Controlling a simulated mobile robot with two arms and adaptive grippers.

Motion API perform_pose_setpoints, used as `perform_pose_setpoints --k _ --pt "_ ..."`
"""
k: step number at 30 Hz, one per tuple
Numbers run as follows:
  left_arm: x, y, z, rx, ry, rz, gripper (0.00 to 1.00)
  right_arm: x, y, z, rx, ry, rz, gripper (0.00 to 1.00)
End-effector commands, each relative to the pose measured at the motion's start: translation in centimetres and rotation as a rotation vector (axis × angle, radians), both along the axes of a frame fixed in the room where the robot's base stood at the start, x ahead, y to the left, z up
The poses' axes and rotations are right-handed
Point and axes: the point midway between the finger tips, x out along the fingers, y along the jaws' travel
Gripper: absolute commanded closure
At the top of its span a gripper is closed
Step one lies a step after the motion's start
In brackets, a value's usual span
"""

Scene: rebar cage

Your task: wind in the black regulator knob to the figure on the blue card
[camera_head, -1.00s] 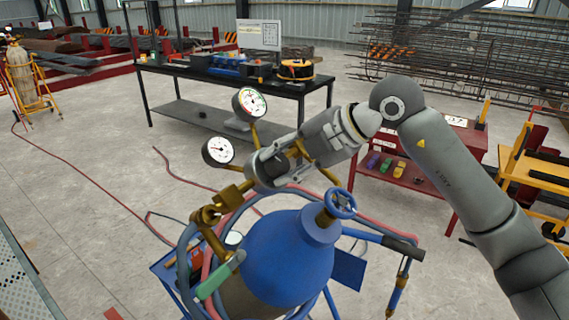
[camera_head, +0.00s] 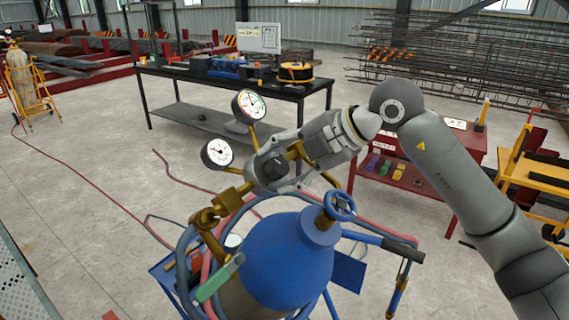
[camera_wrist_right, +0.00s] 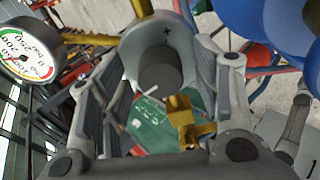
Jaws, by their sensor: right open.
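The regulator on the blue gas bottle (camera_head: 288,262) carries two round dials, an upper gauge (camera_head: 249,106) and a lower gauge (camera_head: 217,152). My right gripper (camera_head: 268,168) is at the regulator, its fingers around the knob's place. In the right wrist view the dark knob (camera_wrist_right: 160,70) is a round cylinder end between the two spread fingers, with gaps on both sides. One gauge (camera_wrist_right: 22,52) shows at that view's left. My fingers partly hide the knob in the head view. I cannot make out a blue card. My left gripper is out of view.
A blue valve wheel (camera_head: 340,205) sits on the bottle close below my right wrist. Hoses (camera_head: 190,250) loop around the bottle. A black bench (camera_head: 225,82) with tools stands behind, and a red bench (camera_head: 410,180) to the right.

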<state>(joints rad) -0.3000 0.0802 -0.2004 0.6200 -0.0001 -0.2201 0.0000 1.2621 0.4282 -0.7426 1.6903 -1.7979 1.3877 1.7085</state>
Motion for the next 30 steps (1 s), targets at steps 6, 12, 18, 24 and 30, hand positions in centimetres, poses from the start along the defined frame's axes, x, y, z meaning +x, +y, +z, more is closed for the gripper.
perform_pose_setpoints --k 6,12,18,24,30 --pt "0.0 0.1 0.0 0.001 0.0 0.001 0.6 -0.3 -0.9 0.8 0.001 -0.002 -0.002 0.42" --pt "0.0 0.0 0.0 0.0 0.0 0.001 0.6 -1.7 -3.6 3.3 0.0 -0.004 -0.003 0.42" --pt "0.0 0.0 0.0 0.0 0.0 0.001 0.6 -3.2 -6.4 5.8 -0.001 -0.002 -0.004 0.42" --pt "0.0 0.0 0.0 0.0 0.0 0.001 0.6 -4.1 -8.0 7.3 0.0 0.0 -0.001 0.42" --pt "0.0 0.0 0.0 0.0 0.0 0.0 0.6 -4.3 -8.3 7.6 0.0 0.0 0.0 0.42"
